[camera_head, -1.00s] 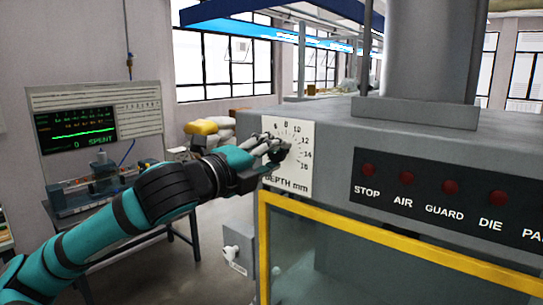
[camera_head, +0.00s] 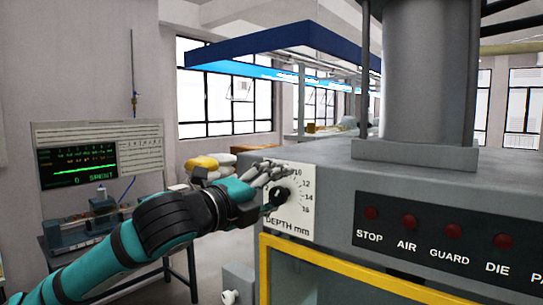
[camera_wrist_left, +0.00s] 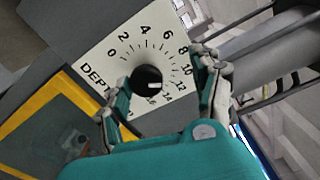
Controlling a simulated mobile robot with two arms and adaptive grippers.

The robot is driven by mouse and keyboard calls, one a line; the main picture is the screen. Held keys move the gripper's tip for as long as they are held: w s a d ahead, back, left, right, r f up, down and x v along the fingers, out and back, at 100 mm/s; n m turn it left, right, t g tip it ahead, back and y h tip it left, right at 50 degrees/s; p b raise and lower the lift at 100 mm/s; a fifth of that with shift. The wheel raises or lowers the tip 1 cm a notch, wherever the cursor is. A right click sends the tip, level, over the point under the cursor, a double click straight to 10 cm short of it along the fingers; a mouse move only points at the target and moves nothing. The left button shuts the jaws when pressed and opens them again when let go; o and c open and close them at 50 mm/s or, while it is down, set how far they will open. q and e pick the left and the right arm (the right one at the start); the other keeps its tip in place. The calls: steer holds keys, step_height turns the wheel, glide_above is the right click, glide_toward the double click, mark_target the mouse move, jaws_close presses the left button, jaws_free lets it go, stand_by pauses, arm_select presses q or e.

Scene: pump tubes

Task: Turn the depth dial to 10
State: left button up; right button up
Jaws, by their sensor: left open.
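The depth dial is a black round knob (camera_head: 279,196) on a white plate marked DEPTH mm (camera_head: 296,228), on the front of the grey machine. In the left wrist view the knob (camera_wrist_left: 147,78) has a short white mark that seems to point near 12, though the exact reading is unclear. My left gripper (camera_head: 277,187) is open at the dial. In the left wrist view its fingers (camera_wrist_left: 160,68) lie on either side of the knob, with visible gaps, and do not grip it. They cover part of the plate. My right gripper is not in view.
A dark panel (camera_head: 440,240) with red buttons lies right of the dial. A yellow-framed guard (camera_head: 350,268) is below. A bench with a screen (camera_head: 78,166) stands at left. A small grey box (camera_head: 238,285) is at the guard's left.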

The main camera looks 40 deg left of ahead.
arm_select(q)
step_height(320, 180, up, 8)
steer(key=shift+d+r, duration=0.2)
steer(key=shift+d, duration=0.15)
steer(key=shift+a+f, duration=0.15)
steer(key=shift+a, duration=0.4)
steer(key=s+a+f+n+b, duration=0.1)
steer(key=s+f+n+b, duration=0.35)
steer(key=s+n, duration=0.5)
steer(key=s+f+n+b, duration=0.3)
steer(key=s+f+n, duration=0.3)
steer(key=n, duration=0.6)
steer(key=shift+m, duration=0.25)
steer(key=w+p, duration=0.2)
steer(key=w, duration=0.3)
steer(key=w+r+p, duration=0.1)
steer(key=w+p, duration=0.2)
steer(key=w, duration=0.1)
steer(key=w+d+p, duration=0.1)
steer(key=w+p, duration=0.1)
steer(key=w, duration=0.3)
steer(key=shift+w+d+r+p, duration=0.1)
steer(key=shift+w+r+p, duration=0.05)
steer(key=shift+w+p, duration=0.25)
steer(key=shift+w, duration=0.4)
